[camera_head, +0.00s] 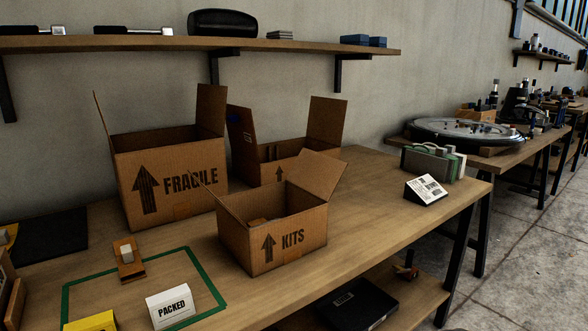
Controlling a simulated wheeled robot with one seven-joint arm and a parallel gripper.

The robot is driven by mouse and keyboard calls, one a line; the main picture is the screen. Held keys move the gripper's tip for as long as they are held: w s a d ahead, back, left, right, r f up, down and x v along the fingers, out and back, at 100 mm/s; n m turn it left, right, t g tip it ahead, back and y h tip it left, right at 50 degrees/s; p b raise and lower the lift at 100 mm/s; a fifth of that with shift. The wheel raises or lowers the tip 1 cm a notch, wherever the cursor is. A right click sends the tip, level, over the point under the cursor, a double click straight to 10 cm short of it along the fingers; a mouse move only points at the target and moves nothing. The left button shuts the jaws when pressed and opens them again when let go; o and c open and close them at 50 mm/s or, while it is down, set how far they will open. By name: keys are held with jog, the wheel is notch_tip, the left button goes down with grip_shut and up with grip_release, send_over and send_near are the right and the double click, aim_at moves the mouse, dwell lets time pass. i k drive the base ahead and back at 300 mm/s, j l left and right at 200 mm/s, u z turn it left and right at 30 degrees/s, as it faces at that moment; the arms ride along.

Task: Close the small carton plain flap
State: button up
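Three open cartons stand on the wooden table. The KITS carton (250,236), in front, looks smallest. Its right flap (320,173) is plain and stands up, leaning outward; its left flap (207,190) is up and seen nearly edge-on. Something pale lies inside it. The carton behind (268,153) has a marked left flap (240,136) and a plain right flap (327,121), both raised; its lower front is partly hidden. The larger FRAGILE carton (160,203) stands at left with its left flap (103,115) and right flap (211,110) raised. My gripper is not in view.
A label stand (425,191) and green case (430,162) are at right. A shelf (290,44) runs above. Table space right of KITS is clear.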

aim_at(318, 174)
jog(key=i+l+u, duration=0.15)
jog(key=l+u, duration=0.2)
jog(key=l, duration=0.15)
jog(key=i+l+u, duration=0.1)
jog(key=l+u, duration=0.25)
jog(key=l, duration=0.15)
jog(key=l+u, duration=0.35)
jog(key=l, duration=0.2)
jog(key=k+l, duration=0.1)
jog(key=l, duration=0.15)
jog(key=u, duration=0.05)
